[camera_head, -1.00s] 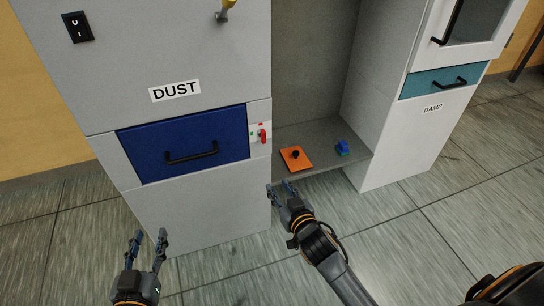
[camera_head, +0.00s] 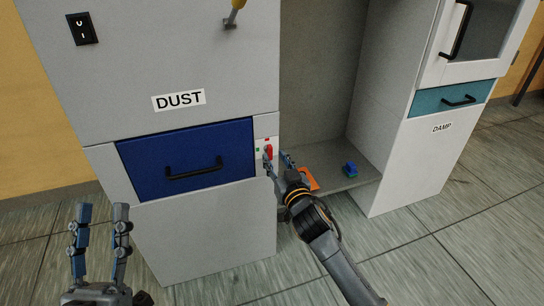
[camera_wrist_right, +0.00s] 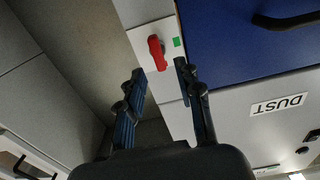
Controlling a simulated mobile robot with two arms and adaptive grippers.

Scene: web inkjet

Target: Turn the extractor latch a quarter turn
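The red extractor latch (camera_head: 269,151) is on a white plate beside the blue drawer (camera_head: 190,163) of the DUST cabinet. Its handle stands roughly upright. It also shows in the right wrist view (camera_wrist_right: 157,52), with a green mark (camera_wrist_right: 177,42) beside it. My right gripper (camera_head: 277,161) is open just in front of and below the latch. In the right wrist view its fingertips (camera_wrist_right: 160,71) are spread either side of the latch's line, the latch just beyond them. I see no contact. My left gripper (camera_head: 102,211) is open and empty in front of the cabinet, at lower left.
An orange plate (camera_head: 308,178), partly hidden by my right gripper, and a blue-green block (camera_head: 350,170) are on the low grey shelf (camera_head: 335,160). The DAMP cabinet (camera_head: 420,165) stands right. A yellow-handled lever (camera_head: 235,10) is above. Floor in front is clear.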

